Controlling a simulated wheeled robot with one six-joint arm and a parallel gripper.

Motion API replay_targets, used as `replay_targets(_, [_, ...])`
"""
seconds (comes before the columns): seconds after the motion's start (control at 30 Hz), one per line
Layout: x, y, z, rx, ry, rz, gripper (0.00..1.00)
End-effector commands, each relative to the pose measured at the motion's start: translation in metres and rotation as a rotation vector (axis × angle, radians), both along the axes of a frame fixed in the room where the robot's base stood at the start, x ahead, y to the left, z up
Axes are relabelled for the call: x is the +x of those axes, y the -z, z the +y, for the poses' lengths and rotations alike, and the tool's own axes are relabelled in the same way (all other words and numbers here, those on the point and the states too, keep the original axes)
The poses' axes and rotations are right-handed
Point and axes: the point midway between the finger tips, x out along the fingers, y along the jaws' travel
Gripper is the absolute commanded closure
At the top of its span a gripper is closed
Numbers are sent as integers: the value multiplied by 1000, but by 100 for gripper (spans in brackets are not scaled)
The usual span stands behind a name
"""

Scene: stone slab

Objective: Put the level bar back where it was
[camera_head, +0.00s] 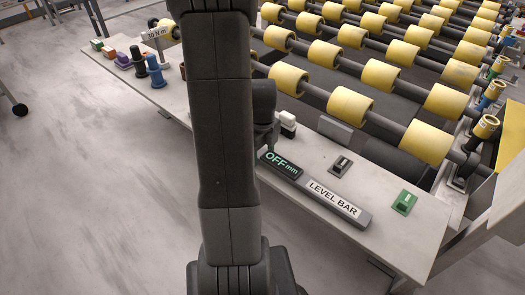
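The level bar (334,202) is a long grey bar with a white "LEVEL BAR" label. It lies flat along the front edge of the pale slab (400,240). A black display (281,164) reading "OFF mm" sits at its left end; I cannot tell whether the two are one piece. My dark arm stands upright across the middle of the view and hides part of the slab. The fingertips of my gripper do not show, and nothing is seen holding the bar.
A green block (404,202) and a grey block (341,166) sit near the bar. Several coloured pegs (139,61) stand at the slab's left end. Yellow rollers (350,105) fill the space behind.

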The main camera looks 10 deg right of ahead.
Motion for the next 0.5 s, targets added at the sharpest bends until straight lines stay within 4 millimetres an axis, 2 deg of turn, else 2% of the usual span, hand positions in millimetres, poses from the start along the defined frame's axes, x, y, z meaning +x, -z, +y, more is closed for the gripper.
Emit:
replay_targets(0.27, [0,-6,0,0,0,0,37])
replay_targets(0.37, [1,-19,0,-1,0,-4,37])
replay_targets(0.5, [1,-49,0,-1,0,-7,37])
